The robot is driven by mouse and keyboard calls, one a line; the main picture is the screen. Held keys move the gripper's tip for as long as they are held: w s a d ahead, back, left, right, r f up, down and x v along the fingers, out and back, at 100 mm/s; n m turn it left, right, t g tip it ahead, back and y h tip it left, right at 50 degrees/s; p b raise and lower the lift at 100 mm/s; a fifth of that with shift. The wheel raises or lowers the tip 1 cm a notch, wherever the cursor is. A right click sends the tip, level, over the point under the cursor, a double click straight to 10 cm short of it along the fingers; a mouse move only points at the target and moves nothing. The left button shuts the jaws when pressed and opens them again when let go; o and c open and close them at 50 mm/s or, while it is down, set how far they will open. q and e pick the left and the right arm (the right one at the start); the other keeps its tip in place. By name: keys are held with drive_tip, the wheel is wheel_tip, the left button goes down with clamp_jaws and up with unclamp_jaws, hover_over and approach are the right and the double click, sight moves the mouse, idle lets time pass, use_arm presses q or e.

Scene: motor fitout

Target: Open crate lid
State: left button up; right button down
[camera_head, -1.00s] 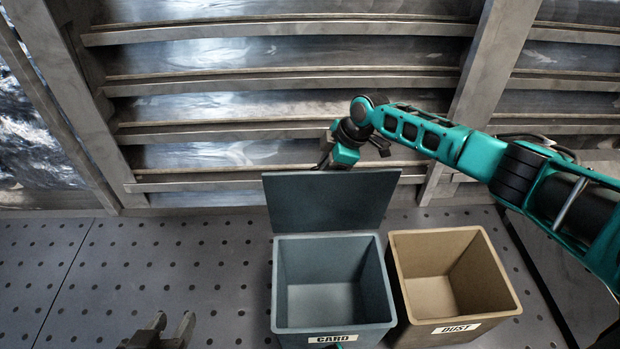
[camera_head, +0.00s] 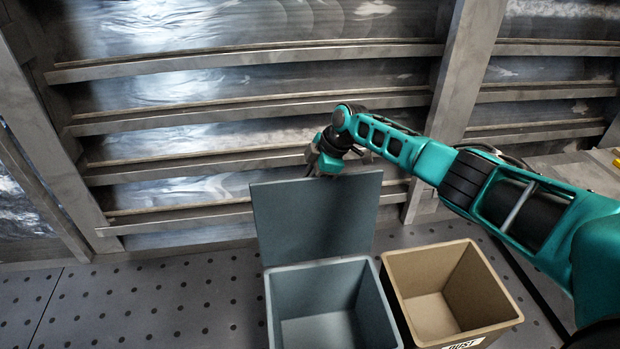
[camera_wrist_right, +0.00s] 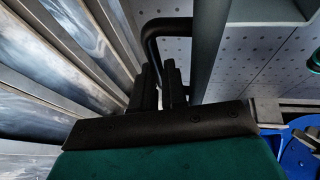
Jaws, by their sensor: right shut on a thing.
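The blue-grey crate (camera_head: 375,303) stands open on the floor, its empty inside visible in the head view. Its flat lid (camera_head: 312,222) stands raised along the crate's back edge, nearly upright. My right gripper (camera_head: 314,168) is behind the lid's top edge, its fingertips partly hidden there. In the right wrist view my right gripper (camera_wrist_right: 161,84) is shut on the black bent handle (camera_wrist_right: 150,40), beside the lid (camera_wrist_right: 209,48), seen edge-on. My left gripper is not in view.
A tan open crate (camera_head: 400,283) labelled DUST stands directly right of the blue-grey one. A metal wall with horizontal ledges (camera_head: 190,160) rises close behind the lid. The dotted floor (camera_head: 160,305) at left is clear.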

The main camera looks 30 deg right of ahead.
drive_tip(key=shift+s+d+f, duration=0.25)
drive_tip(key=shift+d+f, duration=0.1)
drive_tip(key=shift+d, duration=0.1)
drive_tip(key=c, duration=1.2)
unclamp_jaws()
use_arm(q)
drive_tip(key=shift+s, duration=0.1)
use_arm(e)
drive_tip(key=shift+o, duration=0.2)
drive_tip(key=shift+w+a+r, duration=0.1)
drive_tip(key=shift+a, duration=0.05)
drive_tip(key=shift+r, duration=0.1)
drive_tip(key=shift+r, duration=0.3)
use_arm(q)
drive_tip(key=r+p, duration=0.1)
drive_tip(key=p, duration=0.1)
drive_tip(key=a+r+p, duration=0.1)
drive_tip(key=p, duration=0.2)
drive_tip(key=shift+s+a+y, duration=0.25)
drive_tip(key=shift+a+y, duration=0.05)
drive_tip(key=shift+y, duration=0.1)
use_arm(e)
drive_tip(key=v, duration=1.2)
drive_tip(key=shift+r, duration=0.1)
